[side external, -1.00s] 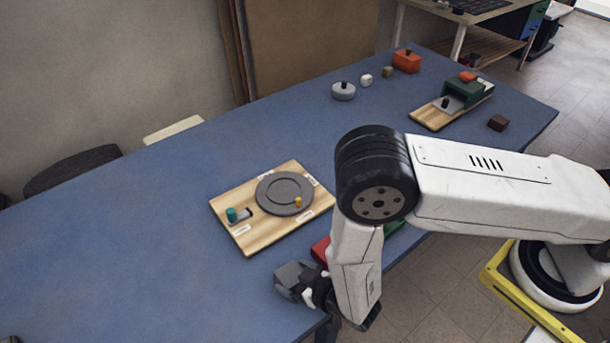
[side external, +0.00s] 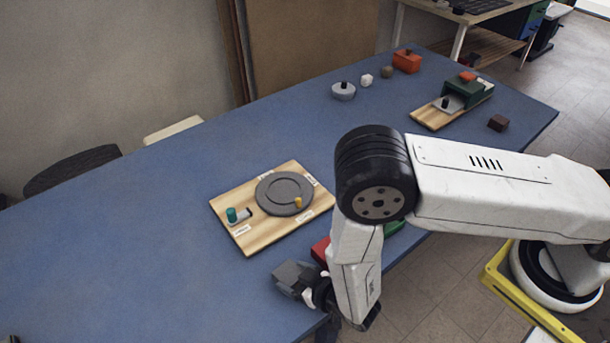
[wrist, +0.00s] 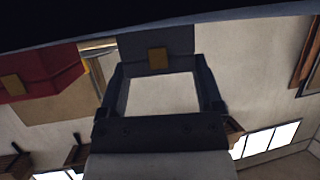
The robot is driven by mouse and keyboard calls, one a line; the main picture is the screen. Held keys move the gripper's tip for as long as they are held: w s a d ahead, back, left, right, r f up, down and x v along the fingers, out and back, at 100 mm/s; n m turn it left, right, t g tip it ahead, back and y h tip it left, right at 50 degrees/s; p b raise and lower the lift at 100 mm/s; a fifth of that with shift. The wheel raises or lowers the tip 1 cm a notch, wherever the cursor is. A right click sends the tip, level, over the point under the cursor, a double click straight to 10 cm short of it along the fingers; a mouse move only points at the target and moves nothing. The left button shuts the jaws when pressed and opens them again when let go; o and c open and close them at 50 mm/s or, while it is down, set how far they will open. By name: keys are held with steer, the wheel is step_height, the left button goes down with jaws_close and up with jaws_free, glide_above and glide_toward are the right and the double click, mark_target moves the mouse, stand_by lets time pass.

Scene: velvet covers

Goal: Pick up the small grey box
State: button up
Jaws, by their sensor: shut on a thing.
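A small grey box (side external: 291,277) is at the near edge of the blue table in the side external view. My gripper (side external: 312,290) is beside it, low over the table edge and partly hidden by my arm. In the wrist view the grey box (wrist: 182,40) is a dark block with a small tan patch, at the far end of the fingers. My gripper (wrist: 160,92) is shut on it. I cannot tell whether the box touches the table.
A red box (side external: 321,249) stands close behind my gripper; it also shows in the wrist view (wrist: 40,68). A wooden board (side external: 247,238) with a grey disc (side external: 270,193) lies beyond. The blue table (side external: 120,240) is clear to the left.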

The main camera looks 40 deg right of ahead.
mark_target(296, 278)
steer(key=shift+r, duration=0.1)
steer(key=shift+r, duration=4.85)
steer(key=shift+d, duration=0.1)
